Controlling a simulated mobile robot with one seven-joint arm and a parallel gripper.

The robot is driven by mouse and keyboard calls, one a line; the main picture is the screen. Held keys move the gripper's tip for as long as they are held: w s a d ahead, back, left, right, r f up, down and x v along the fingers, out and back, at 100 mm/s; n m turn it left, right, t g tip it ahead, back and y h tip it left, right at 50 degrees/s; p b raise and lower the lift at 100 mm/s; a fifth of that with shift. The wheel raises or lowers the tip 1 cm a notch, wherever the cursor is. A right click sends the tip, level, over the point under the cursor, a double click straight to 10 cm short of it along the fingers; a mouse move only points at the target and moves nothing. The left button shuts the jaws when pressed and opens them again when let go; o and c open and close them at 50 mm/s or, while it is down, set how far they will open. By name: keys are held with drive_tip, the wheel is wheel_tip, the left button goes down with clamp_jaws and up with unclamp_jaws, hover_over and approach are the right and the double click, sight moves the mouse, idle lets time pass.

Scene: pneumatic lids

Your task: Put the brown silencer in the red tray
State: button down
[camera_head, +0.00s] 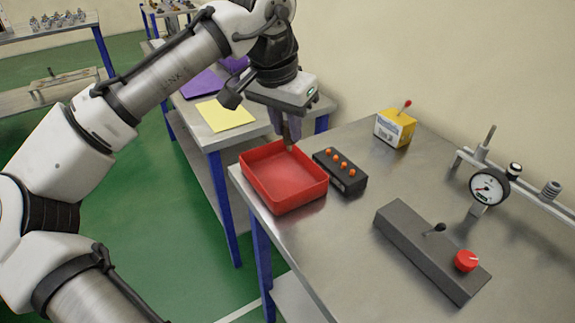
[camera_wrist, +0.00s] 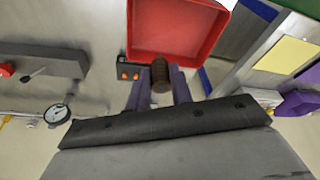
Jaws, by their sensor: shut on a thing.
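The brown silencer (camera_wrist: 160,76) is a small ribbed cylinder held between the purple fingers of my gripper (camera_wrist: 158,84) in the wrist view. In the head view my gripper (camera_head: 285,138) points down at the back edge of the red tray (camera_head: 285,203), and the silencer's tip (camera_head: 289,146) shows just below the fingers. The red tray also shows in the wrist view (camera_wrist: 215,38), beside and beyond the silencer. The tray is open-topped, and the part of its floor that I see looks empty. I cannot tell exactly how high the silencer is above the rim.
A black block with orange knobs (camera_head: 341,172) stands right of the tray. A yellow box with a red lever (camera_head: 395,129), a pressure gauge (camera_head: 489,187) and a grey block with a red knob (camera_head: 433,249) are farther right. The metal table (camera_head: 330,245) is bare in front.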

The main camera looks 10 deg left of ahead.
drive_tip(key=x, duration=0.3)
drive_tip(key=s+x, duration=0.1)
drive_tip(key=x, duration=0.2)
drive_tip(key=s+x, duration=0.1)
drive_tip(key=x, duration=0.2)
drive_tip(key=shift+a+f, duration=0.35)
drive_tip(key=shift+f, duration=0.15)
drive_tip(key=c, duration=1.3)
unclamp_jaws()
drive_tip(key=shift+f, duration=0.1)
drive_tip(key=shift+o, duration=0.2)
drive_tip(key=v, duration=1.2)
